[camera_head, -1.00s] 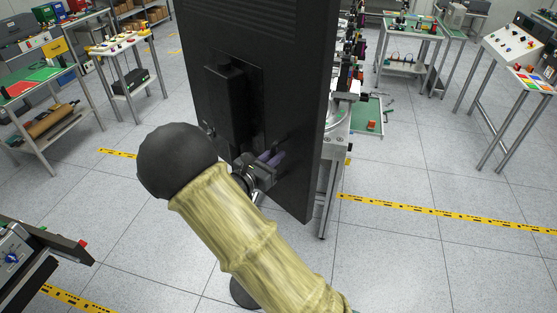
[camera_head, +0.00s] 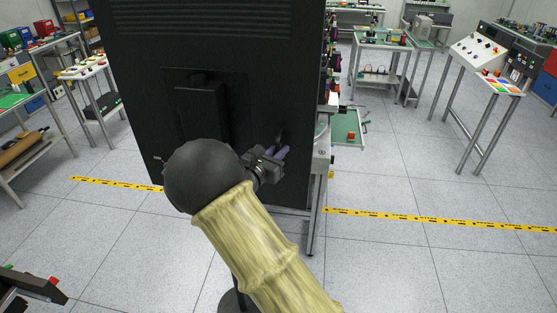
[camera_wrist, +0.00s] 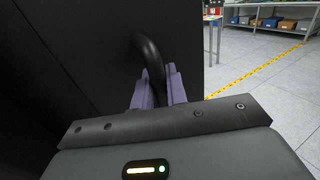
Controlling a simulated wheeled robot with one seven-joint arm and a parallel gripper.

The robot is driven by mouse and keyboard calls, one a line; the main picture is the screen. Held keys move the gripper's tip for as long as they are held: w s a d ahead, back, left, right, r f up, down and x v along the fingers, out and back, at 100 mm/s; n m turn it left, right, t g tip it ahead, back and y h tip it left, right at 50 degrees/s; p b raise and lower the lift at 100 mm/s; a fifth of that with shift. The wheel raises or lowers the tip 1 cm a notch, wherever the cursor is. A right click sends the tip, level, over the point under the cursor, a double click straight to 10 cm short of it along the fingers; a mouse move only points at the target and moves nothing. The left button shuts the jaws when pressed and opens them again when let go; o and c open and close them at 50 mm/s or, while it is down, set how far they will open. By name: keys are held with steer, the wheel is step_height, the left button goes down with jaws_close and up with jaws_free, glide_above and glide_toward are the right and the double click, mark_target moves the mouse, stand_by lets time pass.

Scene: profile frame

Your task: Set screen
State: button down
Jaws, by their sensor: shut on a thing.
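The screen (camera_head: 130,75) is a large black upright panel seen from its back, filling the left and middle of the head view. It has a raised box on its back and stands on a post with a round base (camera_head: 236,301). It also shows as a dark surface in the wrist view (camera_wrist: 95,45). My gripper (camera_head: 280,152) is at the lower right of the screen's back. In the wrist view, its purple fingers (camera_wrist: 158,88) are shut on a curved black handle (camera_wrist: 149,50) on the screen. My arm covers part of the post.
A workstation table with a green tray (camera_head: 349,128) stands behind the screen to the right. A sloped control panel (camera_head: 480,48) is at the far right and benches (camera_head: 90,72) at the left. Yellow tape (camera_head: 440,220) crosses the floor. The floor at the right is clear.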

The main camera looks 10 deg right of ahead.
steer(key=shift+w+d+r, duration=0.1)
steer(key=shift+w+d, duration=0.1)
steer(key=shift+w, duration=0.25)
steer(key=c, duration=1.5)
jaws_free()
steer(key=shift+s+a, duration=0.2)
steer(key=shift+a, duration=0.05)
steer(key=b+v, duration=0.5)
steer(key=v, duration=1.1)
steer(key=shift+s+a+b, duration=0.25)
steer(key=shift+s+b, duration=0.05)
